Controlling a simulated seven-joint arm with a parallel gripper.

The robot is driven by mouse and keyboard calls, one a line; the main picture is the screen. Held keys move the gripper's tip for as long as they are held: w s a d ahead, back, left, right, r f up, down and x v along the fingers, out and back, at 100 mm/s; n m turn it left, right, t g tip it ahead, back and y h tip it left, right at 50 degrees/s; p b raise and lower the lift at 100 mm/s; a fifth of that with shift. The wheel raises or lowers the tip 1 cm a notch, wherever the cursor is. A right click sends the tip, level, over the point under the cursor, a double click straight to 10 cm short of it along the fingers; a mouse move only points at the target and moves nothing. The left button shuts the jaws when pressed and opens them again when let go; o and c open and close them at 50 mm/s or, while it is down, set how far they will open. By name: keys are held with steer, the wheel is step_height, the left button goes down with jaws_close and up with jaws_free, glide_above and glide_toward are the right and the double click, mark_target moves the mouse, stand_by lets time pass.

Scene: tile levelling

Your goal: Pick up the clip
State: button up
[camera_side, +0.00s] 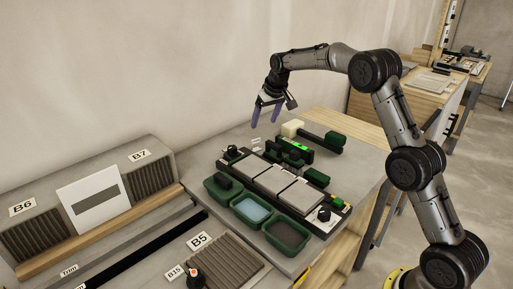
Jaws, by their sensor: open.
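Small pale pieces (255,141) lie on the grey worktop behind the tile board; they may be clips, but they are too small to tell for certain. My gripper (265,117) is above and slightly right of them, pointing down, with its two purple fingers apart and nothing visible between them. It appears clear of the worktop. Pale square tiles (272,179) lie in a row on a dark board just in front.
Green trays (253,210) stand in front of the board, one holding blue liquid. A bar with a green display (300,147), a cream block (292,129) and dark green tools (334,138) crowd the back right. Ribbed bins (150,180) stand left.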

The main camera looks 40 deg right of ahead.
glide_toward(257, 149)
steer(key=w+f, duration=0.2)
steer(key=f, duration=0.1)
steer(key=w+f, duration=0.1)
steer(key=shift+w+d+f, duration=0.25)
steer(key=shift+w+d, duration=0.05)
steer(key=shift+d, duration=0.1)
steer(key=shift+c, duration=0.3)
jaws_close()
steer(key=shift+r, duration=0.1)
